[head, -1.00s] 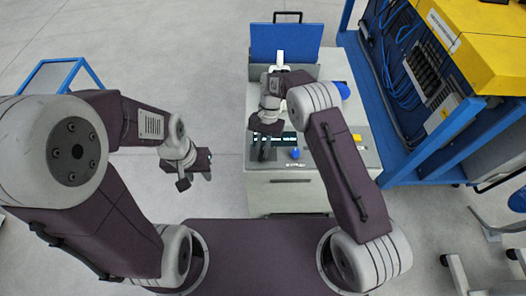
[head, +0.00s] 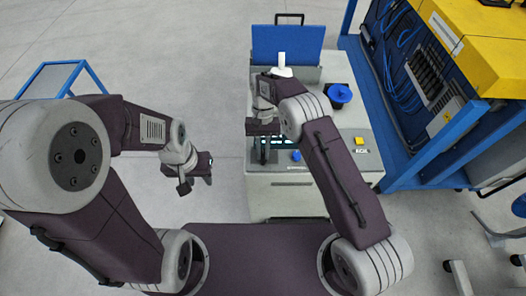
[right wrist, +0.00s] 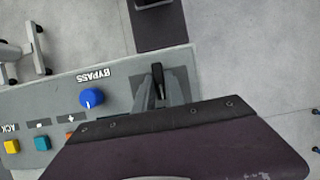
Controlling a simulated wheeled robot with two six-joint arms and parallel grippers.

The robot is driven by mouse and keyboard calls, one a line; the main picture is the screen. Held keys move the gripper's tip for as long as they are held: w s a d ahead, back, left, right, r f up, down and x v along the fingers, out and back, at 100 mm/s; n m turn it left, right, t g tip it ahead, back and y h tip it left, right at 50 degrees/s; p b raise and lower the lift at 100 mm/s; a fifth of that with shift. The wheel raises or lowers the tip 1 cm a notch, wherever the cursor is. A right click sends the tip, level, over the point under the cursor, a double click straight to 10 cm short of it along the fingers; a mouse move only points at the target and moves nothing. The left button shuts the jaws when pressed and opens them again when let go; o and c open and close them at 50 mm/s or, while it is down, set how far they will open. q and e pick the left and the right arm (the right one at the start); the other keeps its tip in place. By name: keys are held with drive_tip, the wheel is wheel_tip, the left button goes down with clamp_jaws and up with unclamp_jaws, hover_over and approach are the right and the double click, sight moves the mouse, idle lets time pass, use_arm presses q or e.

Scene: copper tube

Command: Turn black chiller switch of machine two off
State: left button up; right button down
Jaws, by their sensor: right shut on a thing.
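The grey machine (head: 280,190) stands in front of me, its control panel on the near side. My right gripper (head: 262,152) is over the left part of this panel. In the right wrist view its two grey fingers (right wrist: 163,88) are shut on the black switch (right wrist: 157,74), whose upper end shows between the tips. The dark wrist housing hides the rest of the panel there. I cannot read a machine number. My left gripper (head: 197,176) hangs over bare floor left of the machine, fingers apart and empty.
A blue BYPASS knob (right wrist: 92,97) sits close beside the right fingers. Yellow (right wrist: 11,146) and teal (right wrist: 42,143) buttons are further along the panel. A blue and yellow rack (head: 440,90) stands to the right. The floor at left is mostly clear.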

drive_tip(key=shift+r, duration=0.1)
drive_tip(key=c, duration=1.4)
unclamp_jaws()
drive_tip(key=shift+w+r, duration=0.2)
drive_tip(key=p+v, duration=0.3)
drive_tip(key=v, duration=0.5)
drive_tip(key=shift+r, duration=0.3)
